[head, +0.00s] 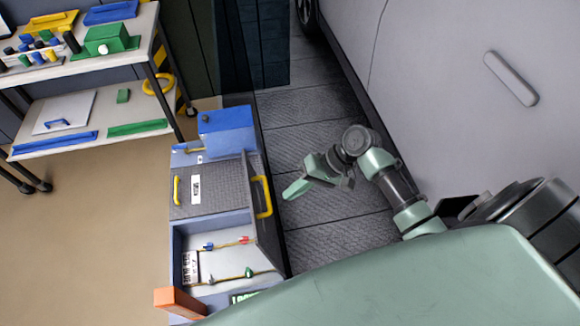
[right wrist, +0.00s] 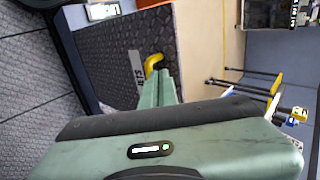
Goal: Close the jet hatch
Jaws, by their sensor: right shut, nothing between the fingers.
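A blue-grey cart (head: 178,255) stands left of my right arm. Its dark hatch panel (head: 271,228) stands open and upright along the cart's right side, with a yellow handle (head: 262,197). A second grey textured panel (head: 220,187) lies flat behind the open compartment, with a label and a yellow handle (head: 177,190). My left gripper is not in view.
The open compartment (head: 215,238) holds small red, blue and green fittings. An orange block (head: 180,302) sits at the cart's front. A shelf rack (head: 125,65) stands back left. A pale vehicle side (head: 440,80) is on the right. Grey floor tiles (head: 335,230) lie clear between.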

